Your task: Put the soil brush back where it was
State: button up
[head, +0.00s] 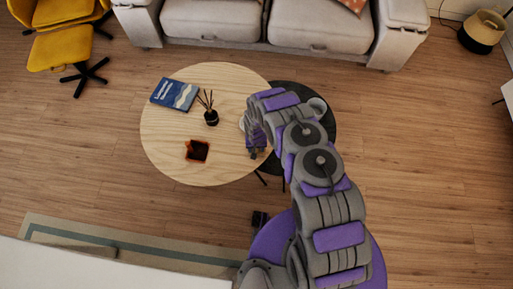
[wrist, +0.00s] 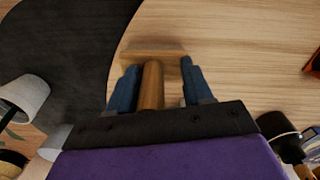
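In the wrist view the soil brush shows as a wooden handle (wrist: 152,84) with a wider wooden crosspiece at its far end, over the light wood tabletop (wrist: 245,60). My gripper (wrist: 160,67) has its two blue fingers apart, one on each side of the handle. The left finger is close to the handle and a gap shows at the right finger. The near end of the handle is hidden by my gripper's body. In the head view my gripper (head: 256,146) is over the right part of the round wooden table (head: 165,135); the brush cannot be made out there.
On the table are a blue book (head: 175,94), a dark reed diffuser (head: 211,116) and a small orange-rimmed dark tray (head: 197,151). A lower dark round table (head: 325,125) adjoins on the right. A sofa (head: 210,18) stands behind, a yellow chair (head: 58,48) at left.

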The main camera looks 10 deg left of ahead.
jog(key=shift+d+r, duration=0.3)
jog(key=shift+r, duration=0.1)
notch_tip(320, 180, up, 12)
jog(key=p, duration=0.2)
jog(key=shift+f+p, duration=0.2)
jog(key=shift+p, duration=0.2)
jog(key=shift+a, duration=0.1)
